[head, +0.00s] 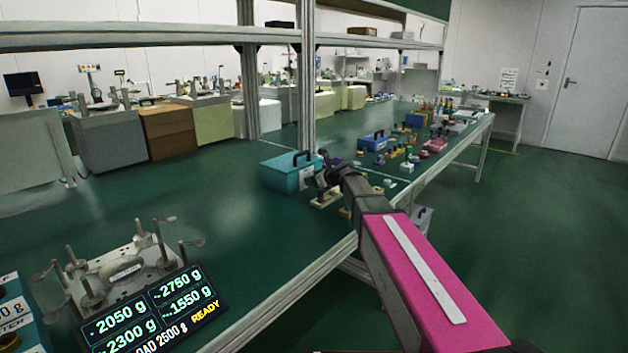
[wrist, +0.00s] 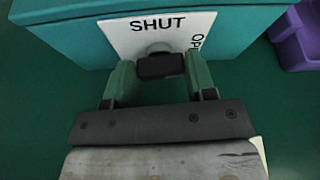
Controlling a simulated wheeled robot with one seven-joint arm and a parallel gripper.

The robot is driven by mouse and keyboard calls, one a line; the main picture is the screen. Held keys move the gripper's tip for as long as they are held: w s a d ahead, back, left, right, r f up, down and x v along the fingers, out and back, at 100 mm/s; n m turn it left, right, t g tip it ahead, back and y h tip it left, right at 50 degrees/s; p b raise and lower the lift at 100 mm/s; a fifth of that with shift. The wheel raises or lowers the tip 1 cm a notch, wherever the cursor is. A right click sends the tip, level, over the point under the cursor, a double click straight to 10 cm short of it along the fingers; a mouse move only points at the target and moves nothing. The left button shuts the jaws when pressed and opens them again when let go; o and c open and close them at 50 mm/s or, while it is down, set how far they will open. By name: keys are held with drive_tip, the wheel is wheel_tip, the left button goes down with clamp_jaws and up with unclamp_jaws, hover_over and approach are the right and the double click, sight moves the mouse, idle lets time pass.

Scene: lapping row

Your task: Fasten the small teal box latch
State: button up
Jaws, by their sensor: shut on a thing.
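The small teal box (head: 282,174) with a black top handle stands on the green bench in the head view. Its teal front (wrist: 75,45) fills the top of the wrist view. A white label plate (wrist: 120,35) on that front reads SHUT at the top, with a partly hidden word starting OP at the right. The dark latch knob (wrist: 161,67), with a grey round part behind it, lies in front of the plate. My gripper (wrist: 160,75) has its two green fingers on either side of the knob and is shut on it. The fingers hide the lower plate.
A purple container (wrist: 299,36) stands right of the box. A blue box (head: 373,141) and several small items lie farther along the bench. A metal upright (head: 307,90) rises behind the teal box. Bench surface left of the box is clear (head: 200,200).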

drive_tip(key=shift+s+n, duration=0.1)
drive_tip(key=shift+n, duration=0.4)
drive_tip(key=o, duration=0.9)
drive_tip(key=shift+o, duration=0.2)
drive_tip(key=v, duration=1)
drive_tip(key=shift+s+d+r, duration=0.1)
drive_tip(key=shift+s+r, duration=0.05)
drive_tip(key=shift+s, duration=0.3)
